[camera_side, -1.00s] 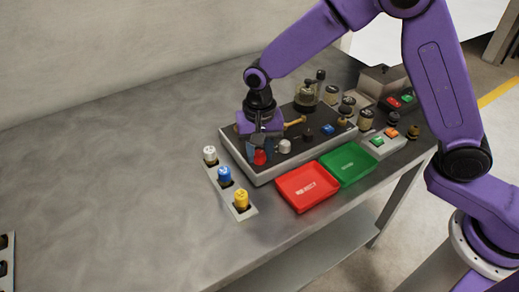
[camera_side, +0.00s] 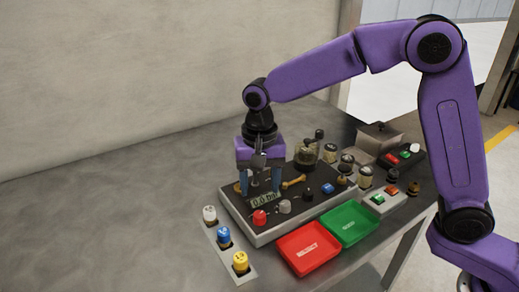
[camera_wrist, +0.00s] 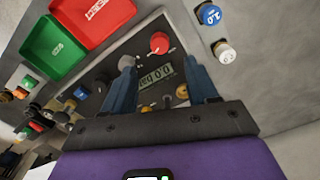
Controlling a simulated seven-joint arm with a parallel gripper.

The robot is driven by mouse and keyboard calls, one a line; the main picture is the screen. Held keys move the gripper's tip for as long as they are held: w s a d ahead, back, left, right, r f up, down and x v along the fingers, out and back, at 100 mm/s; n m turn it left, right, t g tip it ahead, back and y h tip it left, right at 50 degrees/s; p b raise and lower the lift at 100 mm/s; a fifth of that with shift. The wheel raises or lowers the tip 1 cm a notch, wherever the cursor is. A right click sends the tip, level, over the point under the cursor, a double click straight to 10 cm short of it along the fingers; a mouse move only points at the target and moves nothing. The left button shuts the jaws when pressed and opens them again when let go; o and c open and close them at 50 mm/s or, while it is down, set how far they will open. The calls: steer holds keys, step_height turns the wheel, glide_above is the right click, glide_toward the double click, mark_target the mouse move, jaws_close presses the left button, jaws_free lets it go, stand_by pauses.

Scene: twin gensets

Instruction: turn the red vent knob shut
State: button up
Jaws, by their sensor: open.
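The red vent knob (camera_side: 259,218) is a round red cap at the front left of the black-topped panel (camera_side: 236,213). In the wrist view the red knob (camera_wrist: 159,43) shows just beyond and between my fingertips. My gripper (camera_side: 260,188) is open and empty above the panel, behind and above the knob, fingers pointing down. In the wrist view my gripper (camera_wrist: 160,60) has its two blue fingers wide apart, not touching the knob. A display (camera_side: 265,200) beside the knob reads 0.0 bar. I cannot tell the knob's turned position.
A grey knob (camera_side: 284,206) sits right of the red one. A rack with white, blue and yellow plugs (camera_side: 241,261) stands front left. A red tray (camera_side: 307,249) and a green tray (camera_side: 349,226) lie in front. The table at left is clear.

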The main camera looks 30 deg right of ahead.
step_height(320, 180, up, 9)
steer(key=shift+f, duration=0.15)
stand_by(0.5)
steer(key=s+d+f+n, duration=0.4)
steer(key=s+d+n, duration=0.4)
steer(key=s, duration=0.6)
steer(key=s+d+f+n, duration=0.4)
steer(key=s+d+n, duration=0.5)
steer(key=s+d, duration=0.3)
steer(key=shift+s+f, duration=0.15)
steer(key=shift+s, duration=0.7)
steer(key=shift+d, duration=0.1)
steer(key=shift+c, duration=0.3)
